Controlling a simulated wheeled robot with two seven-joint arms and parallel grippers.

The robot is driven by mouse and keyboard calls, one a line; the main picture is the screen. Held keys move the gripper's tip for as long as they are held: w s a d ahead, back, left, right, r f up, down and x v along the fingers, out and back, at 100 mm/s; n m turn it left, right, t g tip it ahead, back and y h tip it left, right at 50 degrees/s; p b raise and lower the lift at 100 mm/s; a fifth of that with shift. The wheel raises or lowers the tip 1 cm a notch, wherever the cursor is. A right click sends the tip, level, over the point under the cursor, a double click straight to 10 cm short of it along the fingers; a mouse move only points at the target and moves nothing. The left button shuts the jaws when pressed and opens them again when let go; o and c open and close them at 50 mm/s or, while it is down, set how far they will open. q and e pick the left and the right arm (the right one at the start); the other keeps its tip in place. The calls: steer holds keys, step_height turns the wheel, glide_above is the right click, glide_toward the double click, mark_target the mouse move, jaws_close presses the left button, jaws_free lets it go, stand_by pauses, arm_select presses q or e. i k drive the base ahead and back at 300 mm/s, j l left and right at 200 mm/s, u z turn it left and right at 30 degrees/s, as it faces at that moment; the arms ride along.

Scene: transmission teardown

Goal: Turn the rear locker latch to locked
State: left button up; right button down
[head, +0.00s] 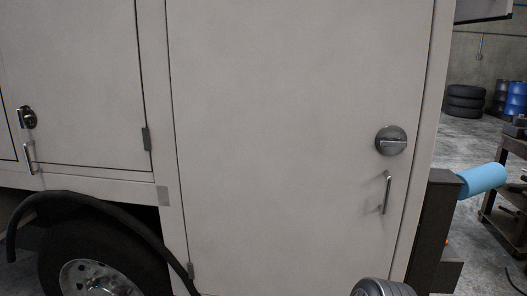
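The large pale door (290,120) fills the middle of the head view, with a round grey metal latch (391,140) near its right edge. The bar across the latch's face lies roughly level. A silver upright pull handle (386,192) is just below the latch. The door looks closed flush in its frame. A second pale locker door (75,75) at the left has a dark latch (28,117) with an upright grip. I see neither of my grippers, and nothing touches either latch.
A wheel (95,270) under a black fender (90,212) is at the lower left. A dark workbench (513,147), stacked tires (465,102) and blue barrels (515,98) are farther right.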

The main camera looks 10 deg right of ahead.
mark_target(391, 143)
steer(key=z, duration=1.25)
